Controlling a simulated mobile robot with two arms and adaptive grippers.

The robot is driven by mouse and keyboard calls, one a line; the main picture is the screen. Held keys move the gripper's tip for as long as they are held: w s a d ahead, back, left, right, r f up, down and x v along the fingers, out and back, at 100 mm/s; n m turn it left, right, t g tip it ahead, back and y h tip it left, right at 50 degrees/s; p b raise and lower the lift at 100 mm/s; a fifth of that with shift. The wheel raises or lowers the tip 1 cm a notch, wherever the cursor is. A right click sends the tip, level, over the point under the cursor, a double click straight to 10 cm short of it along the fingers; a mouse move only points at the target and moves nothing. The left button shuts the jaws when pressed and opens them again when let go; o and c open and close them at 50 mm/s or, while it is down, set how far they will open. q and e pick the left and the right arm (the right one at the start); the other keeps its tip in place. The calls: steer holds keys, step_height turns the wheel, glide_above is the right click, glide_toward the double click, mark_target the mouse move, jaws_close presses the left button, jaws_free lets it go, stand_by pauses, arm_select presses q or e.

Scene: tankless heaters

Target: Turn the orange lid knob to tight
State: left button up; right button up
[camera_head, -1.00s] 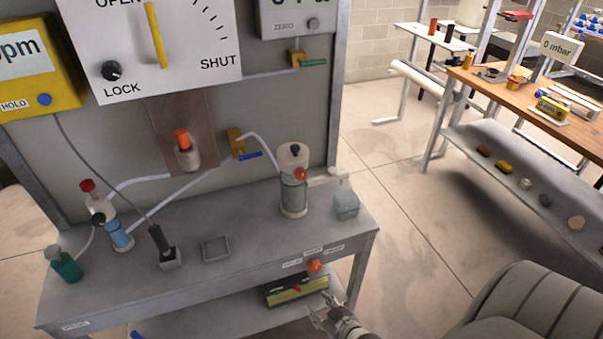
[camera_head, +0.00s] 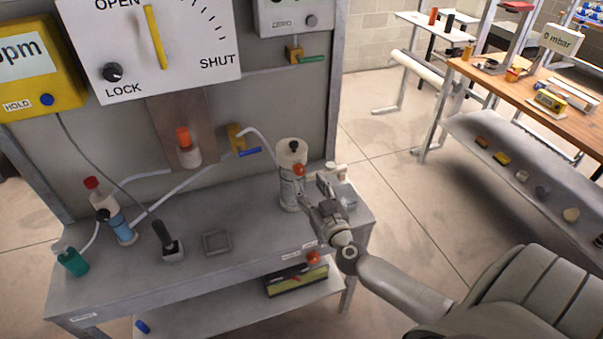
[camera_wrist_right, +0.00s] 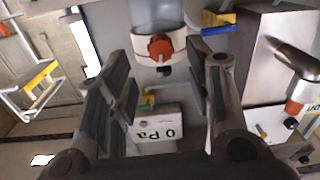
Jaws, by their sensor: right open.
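The orange knob (camera_head: 298,169) sits on the front of a clear canister with a white top (camera_head: 291,150) at the right of the grey bench. My right gripper (camera_head: 312,193) is just in front and to the right of this canister, fingers toward it. In the right wrist view the orange knob (camera_wrist_right: 160,46) lies between and beyond the spread fingers (camera_wrist_right: 157,62), apart from them. The gripper is open and empty. Any tight mark on the knob cannot be read. My left gripper is not in view.
A second orange knob (camera_head: 313,257) is on the bench's front edge by small labels. A clear grey container (camera_head: 345,195) stands right behind my gripper. An orange-capped bottle (camera_head: 187,150) hangs on the back panel.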

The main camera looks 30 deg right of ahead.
mark_target(301, 173)
steer(key=shift+w+d, duration=0.2)
steer(key=shift+w, duration=0.85)
steer(key=shift+w+d, duration=0.25)
steer(key=shift+w, duration=0.75)
steer(key=shift+w+d, duration=0.2)
steer(key=shift+w, duration=0.85)
steer(key=c, duration=1)
